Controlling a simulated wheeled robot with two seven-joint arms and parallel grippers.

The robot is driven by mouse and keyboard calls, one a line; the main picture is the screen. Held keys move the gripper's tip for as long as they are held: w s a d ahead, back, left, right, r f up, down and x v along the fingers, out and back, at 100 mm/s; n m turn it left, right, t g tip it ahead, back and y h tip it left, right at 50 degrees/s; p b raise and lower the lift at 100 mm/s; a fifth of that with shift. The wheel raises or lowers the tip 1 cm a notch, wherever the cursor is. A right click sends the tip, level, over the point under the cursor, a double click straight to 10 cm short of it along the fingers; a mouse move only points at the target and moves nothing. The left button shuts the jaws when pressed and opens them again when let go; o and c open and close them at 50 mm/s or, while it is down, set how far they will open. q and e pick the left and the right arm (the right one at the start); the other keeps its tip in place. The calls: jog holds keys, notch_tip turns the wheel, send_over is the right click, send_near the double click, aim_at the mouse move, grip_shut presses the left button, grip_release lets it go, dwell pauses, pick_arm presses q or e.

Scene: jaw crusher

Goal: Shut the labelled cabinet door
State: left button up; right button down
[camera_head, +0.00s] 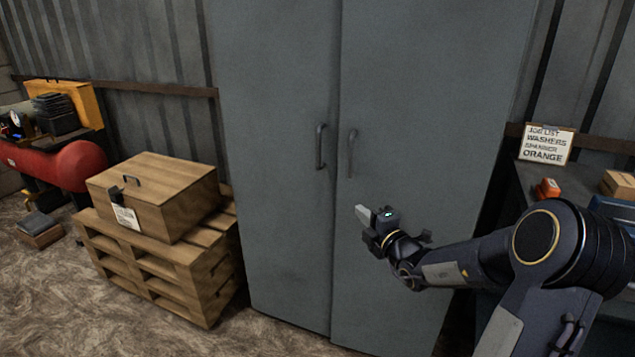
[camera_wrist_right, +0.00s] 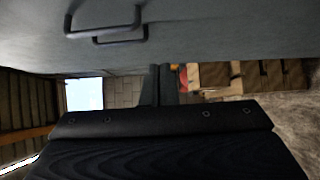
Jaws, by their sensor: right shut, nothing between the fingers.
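A tall grey cabinet shows a left door (camera_head: 272,210) and a right door (camera_head: 430,110). Both doors look flush or nearly so; I cannot tell if a small gap remains at the seam. The left handle (camera_head: 320,147) and right handle (camera_head: 351,153) sit on either side of the seam; two handles also show in the right wrist view (camera_wrist_right: 105,24). I see no label on either door. My right gripper (camera_head: 362,213) is shut and empty, in front of the right door below its handle. I cannot tell if it touches the door. My left gripper is not in view.
A wooden box (camera_head: 155,197) with a tag stands on stacked pallets (camera_head: 165,275) left of the cabinet. A red tank (camera_head: 60,160) is farther left. At right, a job list sign (camera_head: 546,144) stands by a bench (camera_head: 540,185). Floor shows at lower left.

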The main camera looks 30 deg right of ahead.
jog(key=b, duration=0.1)
send_near(352, 182)
jog(key=w+a, duration=0.5)
jog(key=w, duration=0.1)
jog(key=shift+w+d+f, duration=0.25)
jog(key=shift+w+d, duration=0.4)
jog(key=shift+d, duration=0.3)
jog(key=shift+w+d, duration=0.45)
jog(key=shift+d, duration=0.05)
jog(key=p, duration=0.1)
jog(key=w+d+p, duration=0.1)
jog(key=shift+w+d+r+p, duration=0.25)
jog(key=shift+w+d+p, duration=0.05)
jog(key=shift+w+p, duration=0.05)
jog(key=shift+w+d, duration=0.1)
jog(key=shift+d, duration=0.15)
jog(key=shift+r, duration=0.1)
